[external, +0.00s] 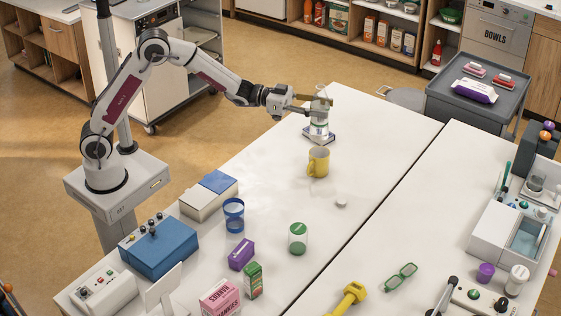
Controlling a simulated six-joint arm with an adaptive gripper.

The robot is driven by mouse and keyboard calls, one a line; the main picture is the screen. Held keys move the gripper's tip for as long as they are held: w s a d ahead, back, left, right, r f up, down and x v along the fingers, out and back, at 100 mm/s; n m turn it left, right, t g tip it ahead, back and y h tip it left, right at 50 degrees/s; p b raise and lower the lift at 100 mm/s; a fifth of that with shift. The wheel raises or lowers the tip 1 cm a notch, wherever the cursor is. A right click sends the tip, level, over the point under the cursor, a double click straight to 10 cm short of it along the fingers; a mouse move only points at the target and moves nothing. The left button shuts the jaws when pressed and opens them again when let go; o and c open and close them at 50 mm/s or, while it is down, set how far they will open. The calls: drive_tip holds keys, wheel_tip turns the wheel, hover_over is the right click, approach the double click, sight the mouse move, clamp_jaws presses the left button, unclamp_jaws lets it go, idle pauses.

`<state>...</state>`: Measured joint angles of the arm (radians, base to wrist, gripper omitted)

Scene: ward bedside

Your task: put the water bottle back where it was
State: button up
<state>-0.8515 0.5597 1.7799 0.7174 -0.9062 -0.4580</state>
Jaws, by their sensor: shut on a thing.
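The water bottle (319,128) is clear with a white label and stands upright near the far left edge of the white table. My gripper (319,101) reaches in from the left and is shut on the bottle's upper part. The bottle's base appears at a flat dark blue and white item (319,136), like a book or box. I cannot tell whether it rests on that item or hangs just above it. The fingers hide part of the bottle's upper body.
A yellow mug (318,162) stands close in front of the bottle, with a small white round item (341,204) farther forward. A blue cup (234,215) and a green-lidded jar (298,239) stand nearer. A grey cart (468,105) is beyond the table. The table right of the bottle is clear.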

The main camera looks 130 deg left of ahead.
drive_tip(key=d+f+m+g+h, duration=0.1)
drive_tip(key=d+f+m+h, duration=0.8)
drive_tip(key=d+f+h, duration=0.3)
drive_tip(key=shift+s+d+m+g+h, duration=0.3)
drive_tip(key=shift+d+h, duration=1)
drive_tip(key=shift+d, duration=0.45)
wheel_tip(320, 180, down, 6)
drive_tip(key=shift+f, duration=0.15)
drive_tip(key=shift+f, duration=1.8)
drive_tip(key=shift+f, duration=0.1)
